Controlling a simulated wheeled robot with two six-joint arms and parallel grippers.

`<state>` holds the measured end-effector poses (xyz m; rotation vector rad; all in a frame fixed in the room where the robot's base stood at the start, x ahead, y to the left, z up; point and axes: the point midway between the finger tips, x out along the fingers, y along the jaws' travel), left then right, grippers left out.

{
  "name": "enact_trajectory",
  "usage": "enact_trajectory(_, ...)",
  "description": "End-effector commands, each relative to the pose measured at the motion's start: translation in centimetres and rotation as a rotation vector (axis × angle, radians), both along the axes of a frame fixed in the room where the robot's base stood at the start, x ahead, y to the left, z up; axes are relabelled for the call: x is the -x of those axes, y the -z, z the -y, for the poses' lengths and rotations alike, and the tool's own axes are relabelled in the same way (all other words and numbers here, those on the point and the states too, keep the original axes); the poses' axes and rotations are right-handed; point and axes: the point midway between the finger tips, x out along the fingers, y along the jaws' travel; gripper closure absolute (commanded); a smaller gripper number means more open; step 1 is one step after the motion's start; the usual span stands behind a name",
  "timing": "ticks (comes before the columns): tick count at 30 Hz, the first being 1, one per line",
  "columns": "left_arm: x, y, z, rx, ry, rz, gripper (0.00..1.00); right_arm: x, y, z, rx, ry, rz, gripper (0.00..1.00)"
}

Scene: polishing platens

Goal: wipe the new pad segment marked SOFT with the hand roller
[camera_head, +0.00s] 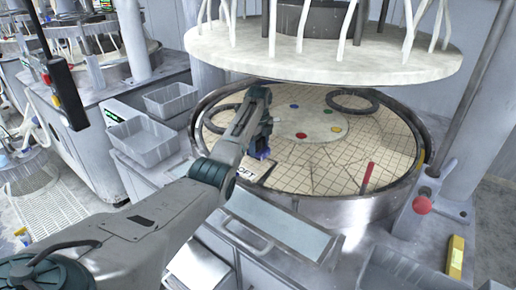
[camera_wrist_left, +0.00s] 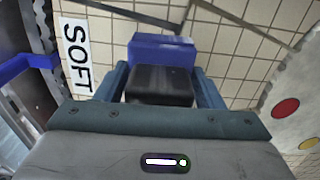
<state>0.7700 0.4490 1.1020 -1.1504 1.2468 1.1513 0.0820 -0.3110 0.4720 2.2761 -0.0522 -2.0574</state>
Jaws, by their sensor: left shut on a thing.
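The roller is between the fingers (camera_wrist_left: 163,88) in the left wrist view, over the tiled pad. A white label reading SOFT (camera_wrist_left: 76,55) lies on the pad segment (camera_wrist_left: 115,45), left of the roller; in the head view the label (camera_head: 246,173) is partly hidden by my arm. I cannot tell whether the roller touches the pad. My right gripper is not in view.
The round platen's metal rim (camera_head: 345,208) surrounds the pad. Two dark rings, one at the back (camera_head: 352,92), lie on it. A large white disc (camera_head: 330,62) with hoses hangs above. A red-handled rod (camera_head: 367,176) stands at the right. Grey bins (camera_head: 145,140) sit at left.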

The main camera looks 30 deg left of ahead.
Motion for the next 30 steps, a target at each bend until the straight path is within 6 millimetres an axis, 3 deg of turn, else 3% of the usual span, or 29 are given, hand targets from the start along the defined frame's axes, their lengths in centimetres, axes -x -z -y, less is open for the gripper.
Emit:
enact_trajectory(5,0.0,-0.5,0.0,0.0,0.0,0.001,0.6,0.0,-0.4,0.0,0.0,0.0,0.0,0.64)
enact_trajectory(15,0.0,-3.9,-0.1,-0.001,-0.001,0.002,0.6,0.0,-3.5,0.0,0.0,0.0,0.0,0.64)
enact_trajectory(24,0.0,-6.2,-0.1,-0.001,-0.001,0.002,0.6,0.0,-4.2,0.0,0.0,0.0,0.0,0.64)
enact_trajectory(30,0.0,-6.2,-0.1,-0.001,-0.001,0.002,0.6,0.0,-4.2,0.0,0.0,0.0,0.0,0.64)
